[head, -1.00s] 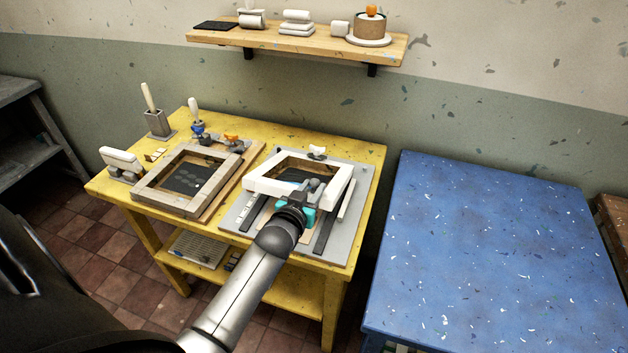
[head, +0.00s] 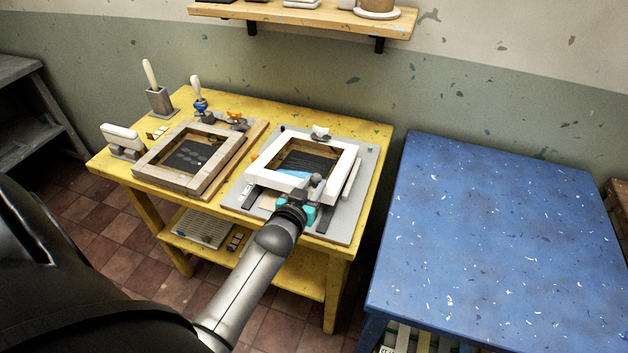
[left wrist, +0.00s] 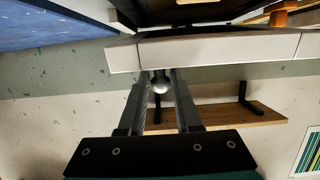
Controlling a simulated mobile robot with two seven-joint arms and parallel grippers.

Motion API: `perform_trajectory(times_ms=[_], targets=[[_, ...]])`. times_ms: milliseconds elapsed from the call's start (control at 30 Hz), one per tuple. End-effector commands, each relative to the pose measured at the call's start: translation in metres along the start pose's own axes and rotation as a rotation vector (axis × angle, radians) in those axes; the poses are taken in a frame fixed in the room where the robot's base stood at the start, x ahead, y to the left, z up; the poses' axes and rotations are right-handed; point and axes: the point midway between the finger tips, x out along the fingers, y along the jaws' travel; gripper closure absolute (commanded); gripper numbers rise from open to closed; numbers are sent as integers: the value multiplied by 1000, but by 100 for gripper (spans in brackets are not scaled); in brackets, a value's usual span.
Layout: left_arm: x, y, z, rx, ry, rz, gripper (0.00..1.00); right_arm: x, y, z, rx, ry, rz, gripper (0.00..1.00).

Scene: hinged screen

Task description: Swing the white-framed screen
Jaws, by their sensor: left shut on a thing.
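The white-framed screen (head: 342,170) is at the right of the yellow table in the head view, over a grey base board (head: 358,205). It is tilted, its front edge a little above the board and its back edge near the rear clamp (head: 320,132). My left gripper (head: 312,190) is at the front edge, shut on the screen's knob. The left wrist view shows the round knob (left wrist: 161,84) between the fingers, below the white frame bar (left wrist: 215,48). My right gripper is not in view.
A wooden-framed screen (head: 160,178) lies to the left on the yellow table (head: 350,115). A blue table (head: 490,230) stands to the right, its top clear. A shelf (head: 300,18) hangs on the wall behind.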

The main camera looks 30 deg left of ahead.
Motion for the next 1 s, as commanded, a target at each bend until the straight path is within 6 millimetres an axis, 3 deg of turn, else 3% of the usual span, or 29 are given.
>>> perform_trajectory(times_ms=[33, 400, 633, 667, 933, 1000], targets=[[0, 0, 10, -1, -8, -1, 100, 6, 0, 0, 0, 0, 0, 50], [-2, 0, 44, 0, -7, 0, 100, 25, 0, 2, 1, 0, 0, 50], [-3, 0, 54, 0, -8, 0, 100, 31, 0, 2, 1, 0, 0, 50], [-3, 0, 54, 0, -8, 0, 68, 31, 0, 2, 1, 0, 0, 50], [-3, 0, 51, 0, -4, 0, 37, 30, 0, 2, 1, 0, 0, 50], [-2, 0, 51, 0, -3, 0, 34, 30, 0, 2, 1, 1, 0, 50]])
